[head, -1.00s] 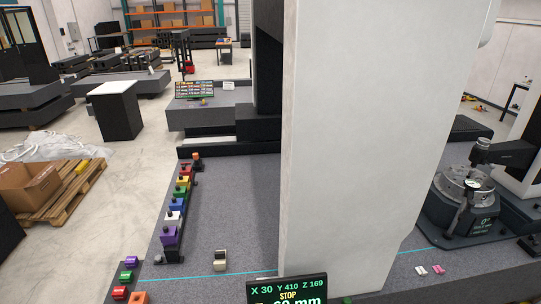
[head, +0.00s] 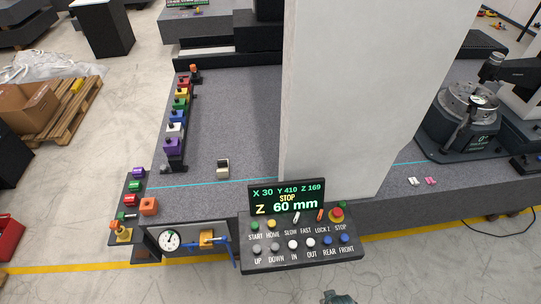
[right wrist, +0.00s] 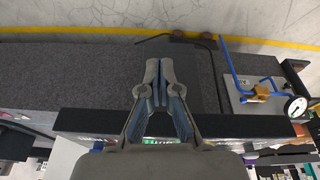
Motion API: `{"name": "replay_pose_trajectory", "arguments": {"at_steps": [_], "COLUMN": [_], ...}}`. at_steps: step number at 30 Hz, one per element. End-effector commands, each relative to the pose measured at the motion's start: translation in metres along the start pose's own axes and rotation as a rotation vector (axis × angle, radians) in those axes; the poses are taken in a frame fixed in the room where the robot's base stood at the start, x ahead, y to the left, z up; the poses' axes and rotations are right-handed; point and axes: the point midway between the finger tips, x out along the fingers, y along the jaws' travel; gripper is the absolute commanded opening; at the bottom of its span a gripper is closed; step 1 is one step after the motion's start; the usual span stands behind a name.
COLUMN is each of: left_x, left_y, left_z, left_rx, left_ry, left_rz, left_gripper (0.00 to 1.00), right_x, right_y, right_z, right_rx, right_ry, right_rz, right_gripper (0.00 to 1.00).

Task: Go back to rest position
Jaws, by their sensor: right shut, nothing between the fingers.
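My right gripper (right wrist: 159,82) is shut and empty in the right wrist view, its two grey fingers together above the dark front of the granite bed. A small grey piece of it (head: 338,298) shows at the bottom edge of the head view, below the control panel (head: 300,243). It looks apart from the panel. My left gripper is in neither view.
The panel has a display (head: 287,196) reading Z 60 mm and STOP. A dial gauge (head: 169,240) and a blue hose sit left of it. A white column (head: 370,100) rises behind. Coloured blocks line the bed's left edge. Floor in front looks clear.

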Motion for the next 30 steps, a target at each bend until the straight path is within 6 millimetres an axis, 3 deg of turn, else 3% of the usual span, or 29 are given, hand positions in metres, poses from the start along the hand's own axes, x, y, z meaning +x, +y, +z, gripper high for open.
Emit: {"name": "replay_pose_trajectory", "arguments": {"at_steps": [5,8,12,15,18,22,25,30], "left_x": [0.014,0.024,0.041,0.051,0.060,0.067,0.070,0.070], "left_y": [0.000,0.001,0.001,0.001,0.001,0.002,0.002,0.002], "left_z": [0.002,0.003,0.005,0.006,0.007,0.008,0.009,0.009], "left_rx": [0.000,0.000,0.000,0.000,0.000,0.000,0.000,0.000], "left_ry": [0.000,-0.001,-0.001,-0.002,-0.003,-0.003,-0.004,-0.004], "left_rz": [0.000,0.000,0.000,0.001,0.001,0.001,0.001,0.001], "left_gripper": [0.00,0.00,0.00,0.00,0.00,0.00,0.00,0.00], "right_x": [0.080,0.137,0.222,0.267,0.296,0.313,0.318,0.318], "right_y": [-0.004,-0.007,-0.011,-0.013,-0.014,-0.014,-0.014,-0.014], "right_z": [0.029,0.059,0.126,0.180,0.231,0.280,0.300,0.307], "right_rx": [-0.005,-0.009,-0.017,-0.023,-0.029,-0.034,-0.037,-0.038], "right_ry": [-0.035,-0.059,-0.100,-0.127,-0.150,-0.170,-0.177,-0.179], "right_rz": [-0.006,-0.009,-0.013,-0.017,-0.019,-0.020,-0.021,-0.021], "right_gripper": [0.00,0.00,0.00,0.00,0.00,0.00,0.00,0.00]}}
